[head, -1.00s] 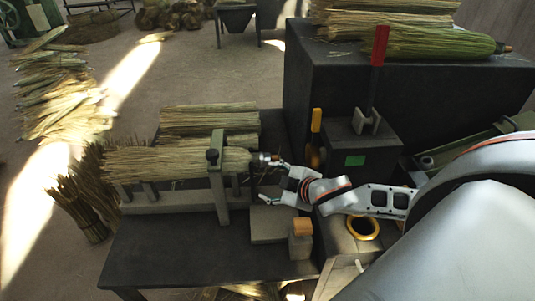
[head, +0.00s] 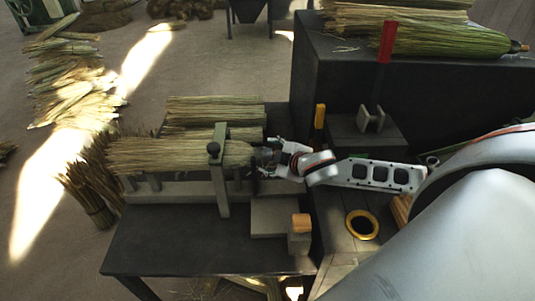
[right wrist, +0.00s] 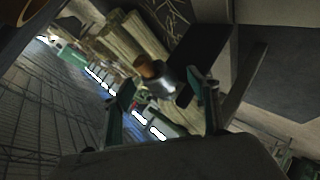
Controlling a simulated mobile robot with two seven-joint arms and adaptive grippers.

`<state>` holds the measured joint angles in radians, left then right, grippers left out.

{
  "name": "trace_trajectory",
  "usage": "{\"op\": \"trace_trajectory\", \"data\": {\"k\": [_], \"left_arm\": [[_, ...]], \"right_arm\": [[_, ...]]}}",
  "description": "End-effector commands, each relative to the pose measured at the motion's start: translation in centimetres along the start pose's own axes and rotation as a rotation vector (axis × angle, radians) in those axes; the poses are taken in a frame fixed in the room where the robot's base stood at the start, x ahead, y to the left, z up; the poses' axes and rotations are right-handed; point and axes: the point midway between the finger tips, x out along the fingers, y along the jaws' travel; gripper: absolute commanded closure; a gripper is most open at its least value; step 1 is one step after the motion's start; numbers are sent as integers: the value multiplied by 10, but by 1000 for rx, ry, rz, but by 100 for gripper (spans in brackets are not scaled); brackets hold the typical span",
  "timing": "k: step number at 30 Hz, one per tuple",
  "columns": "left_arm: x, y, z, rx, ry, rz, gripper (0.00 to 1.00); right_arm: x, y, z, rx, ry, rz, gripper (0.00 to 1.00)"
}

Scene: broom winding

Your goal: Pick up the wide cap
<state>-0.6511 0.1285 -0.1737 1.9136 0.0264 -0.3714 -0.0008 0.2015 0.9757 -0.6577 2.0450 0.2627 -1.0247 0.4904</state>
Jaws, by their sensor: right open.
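A dark metallic cap-like piece (head: 264,155) is at the right end of the broom bundle (head: 165,155) held in the grey clamp stand (head: 220,185). In the right wrist view this grey metal piece (right wrist: 168,80), with an orange-brown tip, shows between my fingers. My right gripper (head: 273,160) is open at the bundle's end, its fingers on either side of the piece; it also shows in the right wrist view (right wrist: 163,92). I cannot tell whether the fingers touch it. My left gripper is out of view.
A gold ring (head: 362,224) lies on the surface right of the workbench (head: 180,250). A small block with an orange top (head: 301,225) stands near my right gripper. The bench's front is clear.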

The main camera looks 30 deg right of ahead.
Motion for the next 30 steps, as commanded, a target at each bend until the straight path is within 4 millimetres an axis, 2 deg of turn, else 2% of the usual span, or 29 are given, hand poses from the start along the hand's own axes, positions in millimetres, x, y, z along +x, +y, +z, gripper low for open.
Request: {"op": "trace_trajectory", "data": {"k": [3, 9, 10, 13, 14, 25, 30], "left_arm": [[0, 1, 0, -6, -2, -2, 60], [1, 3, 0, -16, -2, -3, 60], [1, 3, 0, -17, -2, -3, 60], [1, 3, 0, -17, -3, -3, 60], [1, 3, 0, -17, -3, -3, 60], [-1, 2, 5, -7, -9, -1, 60], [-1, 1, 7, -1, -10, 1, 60]], "right_arm": [[7, 0, 0, -1, 0, 1, 41], [8, 0, 0, -1, 0, 0, 41], [8, 0, 0, -1, 0, 0, 43], [8, 0, 0, -1, 0, 0, 69], [8, 0, 0, -1, 0, 0, 72], [7, 1, 0, -1, 0, 1, 74], [3, 7, -6, 0, 3, 2, 74]]}}
